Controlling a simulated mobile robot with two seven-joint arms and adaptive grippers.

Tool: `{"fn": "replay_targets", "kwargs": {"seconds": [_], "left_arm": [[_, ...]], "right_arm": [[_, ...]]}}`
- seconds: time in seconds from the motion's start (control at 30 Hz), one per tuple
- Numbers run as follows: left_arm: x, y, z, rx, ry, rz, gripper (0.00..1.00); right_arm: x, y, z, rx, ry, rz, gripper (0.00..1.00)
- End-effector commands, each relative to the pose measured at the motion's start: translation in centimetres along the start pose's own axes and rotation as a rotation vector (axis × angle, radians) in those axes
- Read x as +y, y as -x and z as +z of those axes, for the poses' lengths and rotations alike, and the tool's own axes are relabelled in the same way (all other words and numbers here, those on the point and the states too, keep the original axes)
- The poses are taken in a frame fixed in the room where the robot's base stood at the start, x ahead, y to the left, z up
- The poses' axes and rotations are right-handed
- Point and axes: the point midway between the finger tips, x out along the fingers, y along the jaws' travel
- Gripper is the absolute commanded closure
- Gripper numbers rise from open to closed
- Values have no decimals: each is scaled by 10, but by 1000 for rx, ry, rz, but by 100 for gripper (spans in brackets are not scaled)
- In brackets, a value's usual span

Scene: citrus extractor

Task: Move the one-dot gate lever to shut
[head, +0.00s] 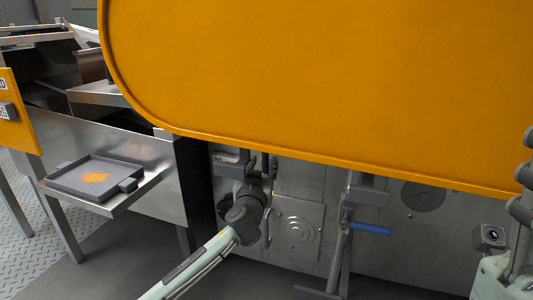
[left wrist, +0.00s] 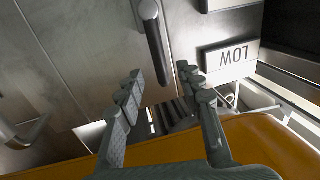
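My left gripper (head: 262,163) reaches up under the front edge of the orange cover in the head view. In the left wrist view its two ribbed fingers (left wrist: 160,88) are spread, with nothing held. A lever with a dark grey bar handle (left wrist: 158,50) hangs from a round pivot on the metal panel, its free end near the gap between the fingertips. I cannot tell whether they touch. No dot marks are readable, so I cannot tell whether this is the one-dot lever.
The large orange cover (head: 320,80) overhangs the panel and hides its upper part. A LOW plate (left wrist: 230,56) is beside the lever. A blue-handled lever (head: 367,228) juts out further right.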

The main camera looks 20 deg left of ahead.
Motion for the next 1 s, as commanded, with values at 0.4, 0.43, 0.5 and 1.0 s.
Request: {"fn": "replay_targets", "kwargs": {"seconds": [0.4,0.43,0.5,1.0], "left_arm": [[0,-57,0,1,0,-1,63],[-1,-59,0,0,0,-1,63],[0,-60,0,-1,1,-1,63],[0,-60,0,0,1,-1,98]], "right_arm": [[-2,-1,1,20,9,-28,60],[-2,-1,1,21,9,-28,60],[-2,-1,1,21,9,-29,60],[-2,-2,1,20,10,-29,60]]}}
